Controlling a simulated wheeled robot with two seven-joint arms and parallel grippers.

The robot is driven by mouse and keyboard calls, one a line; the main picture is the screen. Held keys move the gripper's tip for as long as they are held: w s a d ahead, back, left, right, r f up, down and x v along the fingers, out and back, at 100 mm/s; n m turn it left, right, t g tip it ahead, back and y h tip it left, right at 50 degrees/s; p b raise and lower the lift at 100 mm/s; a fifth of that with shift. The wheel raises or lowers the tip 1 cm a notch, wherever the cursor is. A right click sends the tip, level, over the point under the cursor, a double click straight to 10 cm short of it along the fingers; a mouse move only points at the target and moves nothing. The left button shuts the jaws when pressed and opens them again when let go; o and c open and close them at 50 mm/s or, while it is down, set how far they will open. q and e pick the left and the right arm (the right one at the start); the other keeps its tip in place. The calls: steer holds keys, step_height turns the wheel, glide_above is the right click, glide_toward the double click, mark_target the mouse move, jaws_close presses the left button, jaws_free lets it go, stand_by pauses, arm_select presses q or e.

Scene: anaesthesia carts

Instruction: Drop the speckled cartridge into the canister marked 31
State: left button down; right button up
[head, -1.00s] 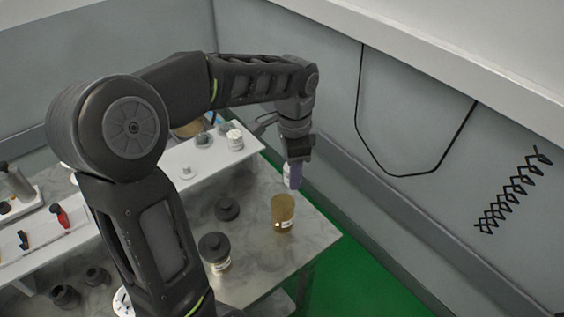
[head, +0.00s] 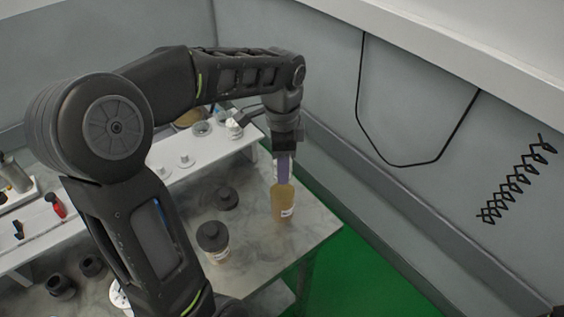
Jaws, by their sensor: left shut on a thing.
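My left gripper (head: 286,150) points down and is shut on a small purple-grey cartridge (head: 283,172). The cartridge is upright, with its lower end at the mouth of an amber canister (head: 283,204); I cannot tell how far inside it reaches. The speckles are too small to make out. The canister stands near the table's right edge with a white label whose number I cannot read. A second canister (head: 216,250) with a dark lid and a white label stands nearer me, to the left. My right gripper is not in view.
A loose dark lid (head: 227,198) lies on the marble-look table (head: 262,262). A raised white shelf (head: 203,165) at the back holds small pots. A red-capped item (head: 56,204) is at left. Walls close off the back and right.

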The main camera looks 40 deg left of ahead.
arm_select(q)
step_height(320, 180, down, 5)
steer(key=b, duration=0.3)
steer(key=shift+f, duration=0.2)
steer(key=c, duration=0.7)
jaws_free()
steer(key=shift+c, duration=0.2)
step_height(320, 180, up, 7)
steer(key=p, duration=0.5)
steer(key=shift+r, duration=0.1)
